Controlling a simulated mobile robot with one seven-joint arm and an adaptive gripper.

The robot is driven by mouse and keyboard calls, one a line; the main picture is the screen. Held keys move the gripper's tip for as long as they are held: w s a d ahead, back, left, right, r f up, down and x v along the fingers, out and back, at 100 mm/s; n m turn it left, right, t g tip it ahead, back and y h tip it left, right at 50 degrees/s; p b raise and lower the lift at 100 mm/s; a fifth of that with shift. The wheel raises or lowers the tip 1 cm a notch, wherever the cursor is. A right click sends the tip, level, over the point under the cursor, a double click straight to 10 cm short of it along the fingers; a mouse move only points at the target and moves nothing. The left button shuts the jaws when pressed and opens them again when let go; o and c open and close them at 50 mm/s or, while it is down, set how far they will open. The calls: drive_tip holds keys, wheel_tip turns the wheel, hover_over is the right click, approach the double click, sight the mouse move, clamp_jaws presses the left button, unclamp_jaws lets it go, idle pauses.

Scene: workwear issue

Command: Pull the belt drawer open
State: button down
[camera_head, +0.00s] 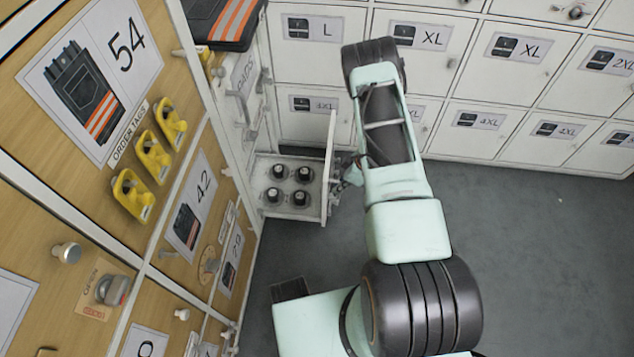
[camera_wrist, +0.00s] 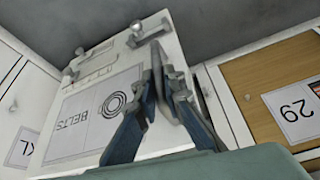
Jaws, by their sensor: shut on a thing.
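The belt drawer (camera_head: 262,172) stands pulled out from the cabinet at the left in the head view, with several dark rolled belts (camera_head: 303,174) inside. Its white front, marked BELTS (camera_wrist: 88,116), fills much of the wrist view. My gripper (camera_wrist: 165,78) is at this front, its two fingers close together and shut on the drawer's handle. The fingers hide most of the gripped handle. In the head view my gripper (camera_head: 347,174) is at the outer side of the drawer front, partly hidden by my arm.
White lockers (camera_head: 512,90) line the back wall. A dark folded garment with orange stripes (camera_head: 225,20) lies above the drawer column. The grey floor (camera_head: 530,230) at the right is clear.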

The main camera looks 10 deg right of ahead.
drive_tip(key=s+d, duration=0.2)
drive_tip(key=d, duration=0.4)
drive_tip(key=shift+s+d, duration=0.2)
drive_tip(key=shift+s, duration=0.05)
drive_tip(key=shift+a, duration=0.15)
drive_tip(key=c, duration=2)
unclamp_jaws()
drive_tip(key=shift+w, duration=0.1)
drive_tip(key=v, duration=1.2)
drive_tip(key=shift+d, duration=0.2)
